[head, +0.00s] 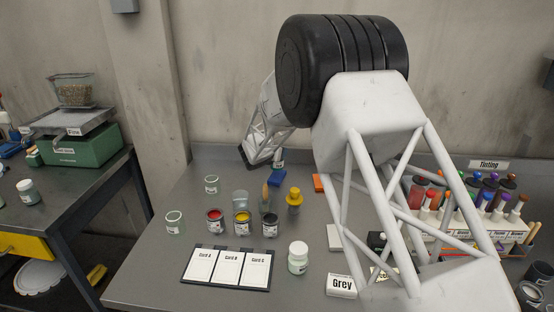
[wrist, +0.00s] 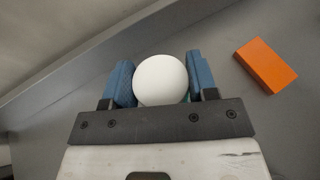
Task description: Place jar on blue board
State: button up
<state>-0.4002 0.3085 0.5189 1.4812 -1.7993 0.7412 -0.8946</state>
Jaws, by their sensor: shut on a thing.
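My gripper (wrist: 161,82) has its two blue fingers closed on either side of a jar with a round white lid (wrist: 160,78), seen from above in the wrist view. In the head view my gripper (head: 268,157) is at the back of the table. I cannot tell whether the jar touches the board. The blue board is not visible in the wrist view.
An orange board (wrist: 267,66) lies to the right; it also shows in the head view (head: 318,183). Open paint pots, glass jars and a yellow-topped item (head: 294,200) stand in front. A white-lidded jar (head: 298,258) stands beside the card tray (head: 226,286). Tinting bottles (head: 480,200) fill the right.

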jog(key=shift+f, duration=1.65)
jog(key=shift+f, duration=0.15)
jog(key=o, duration=1.1)
jog(key=shift+c, duration=0.2)
jog(key=shift+s+r, duration=0.1)
jog(key=shift+r, duration=0.1)
jog(key=shift+s+a+r, duration=0.1)
jog(key=shift+s+a, duration=0.05)
jog(key=shift+s, duration=0.05)
jog(key=v, duration=1.1)
jog(key=shift+s, duration=0.1)
